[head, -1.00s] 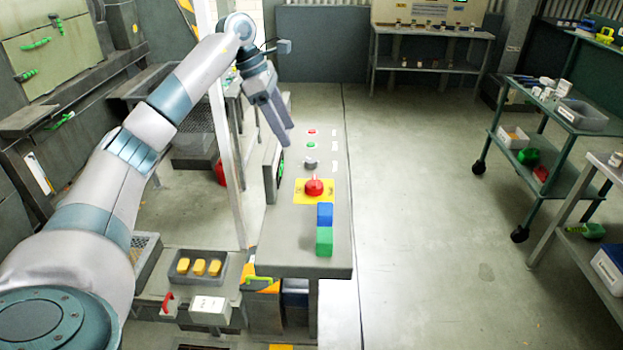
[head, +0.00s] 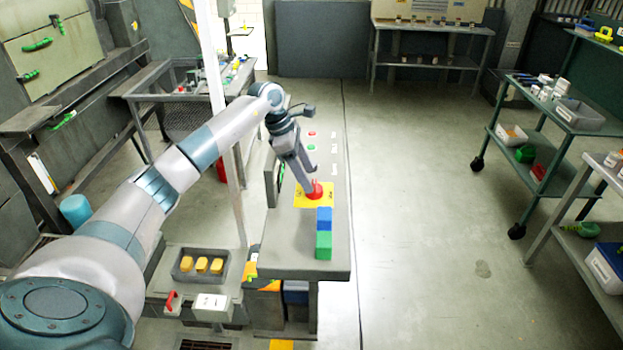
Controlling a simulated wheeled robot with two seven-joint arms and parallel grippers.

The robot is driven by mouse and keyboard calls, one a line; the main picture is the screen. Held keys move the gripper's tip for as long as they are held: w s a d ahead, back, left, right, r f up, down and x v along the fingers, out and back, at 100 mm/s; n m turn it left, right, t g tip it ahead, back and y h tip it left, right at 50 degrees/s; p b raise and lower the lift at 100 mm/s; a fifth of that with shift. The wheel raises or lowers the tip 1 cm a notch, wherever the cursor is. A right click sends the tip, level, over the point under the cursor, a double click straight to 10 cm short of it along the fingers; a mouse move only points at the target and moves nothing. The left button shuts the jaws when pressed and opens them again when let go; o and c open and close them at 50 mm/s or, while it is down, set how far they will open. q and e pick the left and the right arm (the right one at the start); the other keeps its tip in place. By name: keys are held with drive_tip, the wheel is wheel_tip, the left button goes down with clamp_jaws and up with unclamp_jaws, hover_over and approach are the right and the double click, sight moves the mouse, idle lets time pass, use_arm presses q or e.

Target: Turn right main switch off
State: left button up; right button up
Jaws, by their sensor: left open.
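The grey control panel (head: 290,255) stands in the middle of the head view. A red rotary switch (head: 315,190) sits on a yellow plate (head: 300,201) on its top. My left gripper (head: 308,177) is open, pointing down with its fingertips at or just above the red switch. I cannot tell whether the fingers touch it. The gripper partly covers the switch and hides the grey knob behind it. A red button (head: 312,134) and a green button (head: 312,147) show farther back on the panel. My right gripper is not in view.
A tray (head: 180,274) with yellow pieces is at lower left. A pale post (head: 218,80) rises left of the panel. The floor to the right is clear.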

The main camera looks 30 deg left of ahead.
use_arm(q)
drive_tip(key=shift+p+x, duration=0.5)
drive_tip(key=shift+x, duration=1.5)
drive_tip(key=c, duration=1)
